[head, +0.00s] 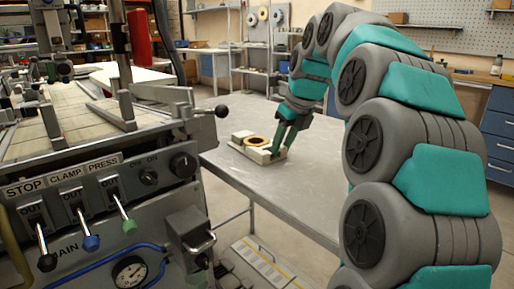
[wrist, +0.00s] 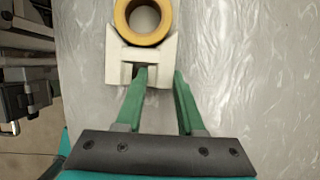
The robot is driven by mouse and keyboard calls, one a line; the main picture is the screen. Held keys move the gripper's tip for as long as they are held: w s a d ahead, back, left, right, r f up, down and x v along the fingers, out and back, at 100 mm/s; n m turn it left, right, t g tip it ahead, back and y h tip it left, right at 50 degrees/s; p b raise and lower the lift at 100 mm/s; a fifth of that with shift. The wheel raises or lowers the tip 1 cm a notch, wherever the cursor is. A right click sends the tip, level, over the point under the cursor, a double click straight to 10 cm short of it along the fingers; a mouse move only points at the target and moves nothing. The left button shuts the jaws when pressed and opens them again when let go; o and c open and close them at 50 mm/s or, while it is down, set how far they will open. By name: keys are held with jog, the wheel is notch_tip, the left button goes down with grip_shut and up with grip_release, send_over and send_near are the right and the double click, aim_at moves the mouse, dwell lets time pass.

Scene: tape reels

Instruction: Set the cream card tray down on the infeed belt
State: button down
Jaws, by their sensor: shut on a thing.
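The cream card tray (head: 259,156) is at the near left part of the grey metal table, holding a yellow-orange reel (head: 257,141). In the wrist view the tray (wrist: 122,54) is a pale notched block with the reel (wrist: 121,18) at its far end. My gripper (head: 278,151) reaches down to the tray's right side. In the wrist view one finger of my gripper (wrist: 162,73) sits in the tray's notch and the other lies along its right outer side, so it is shut on the tray's wall. I cannot tell whether the tray touches the table. A pale belt-like surface (head: 72,120) tops the machine at left.
The machine's control panel (head: 95,190) has levers, a knob and a gauge. A black-knobbed handle (head: 221,111) sticks out toward the table (head: 310,165). A floor gap lies between machine and table. The table around the tray is mostly clear.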

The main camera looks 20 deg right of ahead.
jog(key=shift+r, duration=0.2)
jog(key=shift+w+r, duration=0.1)
jog(key=shift+r, duration=3.1)
notch_tip(320, 180, up, 3)
jog(key=shift+r+p, duration=0.1)
jog(key=shift+p, duration=0.7)
